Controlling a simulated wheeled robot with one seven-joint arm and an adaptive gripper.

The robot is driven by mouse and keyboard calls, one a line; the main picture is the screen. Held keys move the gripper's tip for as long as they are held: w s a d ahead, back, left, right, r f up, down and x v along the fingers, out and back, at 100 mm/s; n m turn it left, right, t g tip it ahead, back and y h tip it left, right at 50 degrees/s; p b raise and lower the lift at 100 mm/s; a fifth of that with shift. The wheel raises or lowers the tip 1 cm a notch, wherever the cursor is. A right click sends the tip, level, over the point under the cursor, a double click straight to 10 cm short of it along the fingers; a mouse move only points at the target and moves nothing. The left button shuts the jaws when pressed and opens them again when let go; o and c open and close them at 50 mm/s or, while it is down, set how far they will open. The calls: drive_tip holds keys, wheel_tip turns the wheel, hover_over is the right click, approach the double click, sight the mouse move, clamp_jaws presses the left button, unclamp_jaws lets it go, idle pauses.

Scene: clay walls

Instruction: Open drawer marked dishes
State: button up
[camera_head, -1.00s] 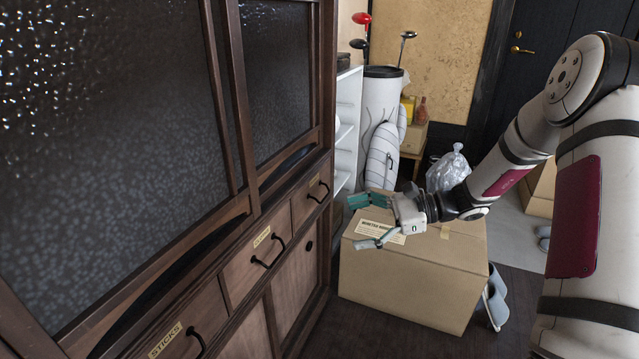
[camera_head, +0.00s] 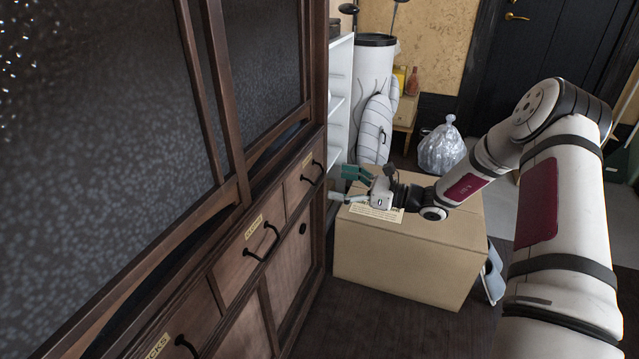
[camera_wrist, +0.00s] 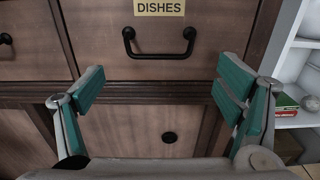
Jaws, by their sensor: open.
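The drawer marked DISHES (camera_wrist: 191,65) is shut, with a black bar handle (camera_wrist: 160,42) below its label (camera_wrist: 159,8) in the wrist view. In the head view it is the far drawer of the dark wooden cabinet, and its handle (camera_head: 313,173) shows there too. My gripper (camera_wrist: 160,88) is open and empty, its green-padded fingers spread to either side, lower in the picture than the handle and not touching it. In the head view my gripper (camera_head: 346,184) is just right of this drawer, over the near edge of the cardboard box.
A large cardboard box (camera_head: 400,262) stands on the floor right of the cabinet, under my gripper. Two nearer drawers, the middle one with a handle (camera_head: 263,243), are shut. White shelves (camera_head: 341,95) stand beyond the cabinet. A plastic bag (camera_head: 441,148) lies farther back.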

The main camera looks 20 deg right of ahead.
drive_tip(key=shift+b+x, duration=0.9)
drive_tip(key=shift+x, duration=2.15)
